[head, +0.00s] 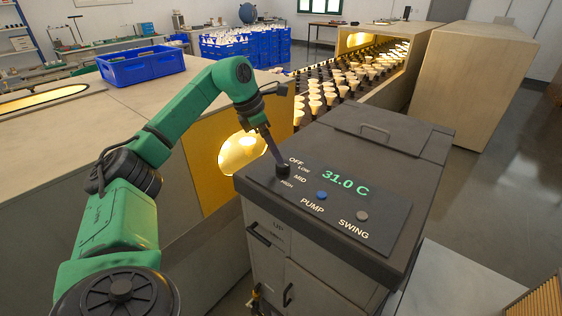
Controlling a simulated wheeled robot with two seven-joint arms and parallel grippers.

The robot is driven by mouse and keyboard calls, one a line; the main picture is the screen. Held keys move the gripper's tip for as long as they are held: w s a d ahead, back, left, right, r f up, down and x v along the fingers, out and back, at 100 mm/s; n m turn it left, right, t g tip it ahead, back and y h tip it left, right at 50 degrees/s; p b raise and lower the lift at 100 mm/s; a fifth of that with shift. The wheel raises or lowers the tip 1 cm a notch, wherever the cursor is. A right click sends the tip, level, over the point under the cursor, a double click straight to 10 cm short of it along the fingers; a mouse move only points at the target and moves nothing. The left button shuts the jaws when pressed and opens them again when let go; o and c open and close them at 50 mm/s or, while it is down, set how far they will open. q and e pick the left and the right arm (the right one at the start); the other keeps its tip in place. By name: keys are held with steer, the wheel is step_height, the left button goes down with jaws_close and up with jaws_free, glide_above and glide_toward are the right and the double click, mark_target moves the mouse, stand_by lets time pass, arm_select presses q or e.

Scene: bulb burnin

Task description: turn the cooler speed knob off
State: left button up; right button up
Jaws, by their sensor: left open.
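The cooler (400,140) is a dark-topped box unit at the centre right of the head view. Its speed knob (283,169) is a small black knob at the left of the panel, beside the labels OFF, LOW, MID and HIGH. I cannot tell which label it points to. My left gripper (275,153) reaches down from the green arm, with its fingers just above or at the knob. It is open; whether it touches the knob is not clear. My right gripper is not in view.
The panel also has a blue PUMP button (321,195), a grey SWING button (362,215) and a display (345,182) reading 31.0 C. A conveyor with many bulbs (330,85) runs behind. A blue crate (140,64) stands on the left bench.

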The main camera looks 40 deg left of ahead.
mark_target(284, 165)
arm_select(q)
steer(key=x, duration=0.5)
steer(key=shift+d+f+p, duration=0.1)
steer(key=shift+f+p, duration=0.05)
steer(key=shift+p, duration=0.15)
jaws_close()
steer(key=shift+n, duration=0.3)
steer(key=n+t+y, duration=0.1)
steer(key=n, duration=0.2)
steer(key=shift+d+y+p, duration=0.1)
steer(key=shift+y+p, duration=0.2)
steer(key=shift+p, duration=0.05)
steer(key=n+y, duration=0.1)
steer(key=n, duration=0.2)
steer(key=n+y+p, duration=0.1)
steer(key=n, duration=0.2)
steer(key=shift+d, duration=0.25)
steer(key=n+y, duration=0.1)
steer(key=n, duration=0.1)
steer(key=n+g, duration=0.1)
steer(key=n, duration=0.2)
steer(key=shift+w+d+y, duration=0.15)
steer(key=shift+y, duration=0.25)
steer(key=shift+n+g+y+p, duration=0.4)
steer(key=shift+n+g, duration=0.1)
steer(key=shift+n, duration=1.1)
